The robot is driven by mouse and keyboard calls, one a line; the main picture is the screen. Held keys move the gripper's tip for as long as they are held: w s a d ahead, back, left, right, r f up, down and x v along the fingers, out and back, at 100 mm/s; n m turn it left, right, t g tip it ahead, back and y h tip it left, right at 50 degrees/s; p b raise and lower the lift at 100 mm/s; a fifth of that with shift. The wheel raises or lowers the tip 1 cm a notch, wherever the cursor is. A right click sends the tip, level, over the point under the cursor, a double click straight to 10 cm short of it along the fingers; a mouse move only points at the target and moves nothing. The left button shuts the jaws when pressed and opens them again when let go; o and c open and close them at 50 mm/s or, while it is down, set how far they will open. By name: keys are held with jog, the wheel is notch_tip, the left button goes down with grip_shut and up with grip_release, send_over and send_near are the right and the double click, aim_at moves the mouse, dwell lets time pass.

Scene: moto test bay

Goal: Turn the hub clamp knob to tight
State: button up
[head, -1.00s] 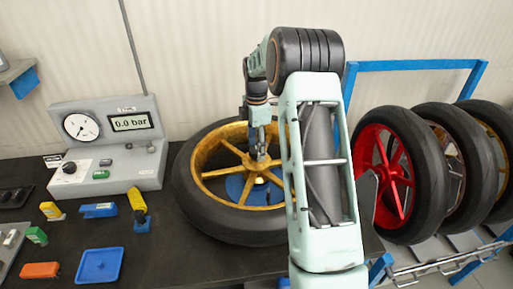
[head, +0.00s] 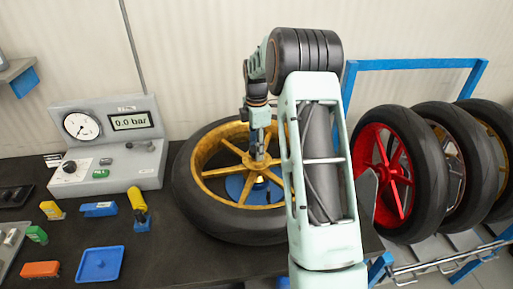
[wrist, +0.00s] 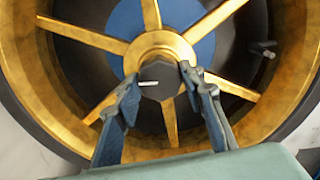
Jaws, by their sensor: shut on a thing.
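The hub clamp knob (wrist: 158,80) is a dark grey, faceted knob with a white pointer line, at the centre of the gold wheel hub (wrist: 163,46) in the wrist view. My gripper (wrist: 158,84) is shut on the knob, one finger on each side. In the head view my gripper (head: 259,153) reaches down to the hub of the gold-spoked wheel (head: 213,173), which lies flat with a black tyre. The knob is mostly hidden there by my gripper.
A blue disc (wrist: 197,45) lies under the spokes. The valve stem (wrist: 265,48) stands on the rim. A gauge box (head: 137,168) reading 0.0 bar stands left of the wheel. Small tools and a blue tray (head: 100,265) lie at front left. A rack holds several wheels, one red (head: 390,172), at right.

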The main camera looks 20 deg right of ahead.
jog(key=shift+m, duration=0.3)
jog(key=m, duration=0.5)
jog(key=shift+m+b, duration=0.3)
jog(key=shift+m, duration=0.1)
jog(key=m, duration=1.1)
jog(key=shift+m, duration=0.4)
jog(key=m, duration=0.5)
jog(key=shift+m, duration=0.3)
jog(key=o, duration=1.2)
jog(key=shift+c, duration=0.2)
